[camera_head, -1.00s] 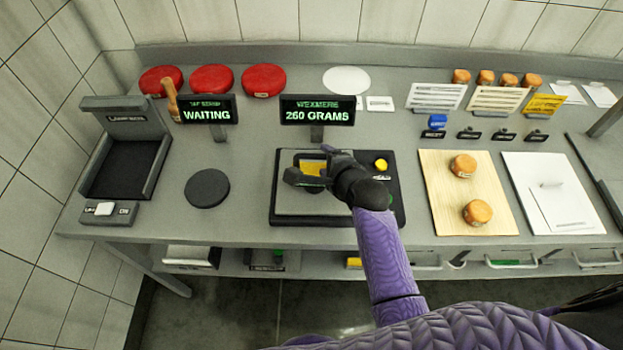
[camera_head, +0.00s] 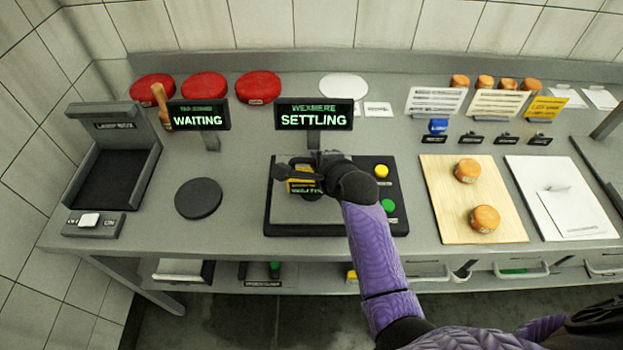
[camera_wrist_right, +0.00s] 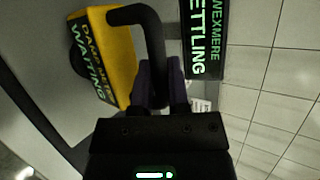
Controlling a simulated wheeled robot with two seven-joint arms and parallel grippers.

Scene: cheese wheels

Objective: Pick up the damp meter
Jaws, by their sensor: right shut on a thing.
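The damp meter (camera_head: 302,184) is a yellow box with a black handle and a dark face. It is over the scale's grey plate (camera_head: 325,220) in the head view. In the right wrist view the damp meter (camera_wrist_right: 112,55) shows "WAITING" in green letters. My right gripper (camera_head: 318,168) is shut on its black handle; the fingers (camera_wrist_right: 160,82) show in the wrist view. The arm partly hides the meter in the head view, and I cannot tell whether its underside touches the plate. My left gripper is not in view.
The scale's display (camera_head: 314,115) reads "SETTLING" behind the gripper. A wooden board (camera_head: 450,215) with two orange cheeses lies to the right. A dark round disc (camera_head: 198,198) and an open-fronted grey device (camera_head: 112,150) are left. Red wheels (camera_head: 204,86) stand at the back.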

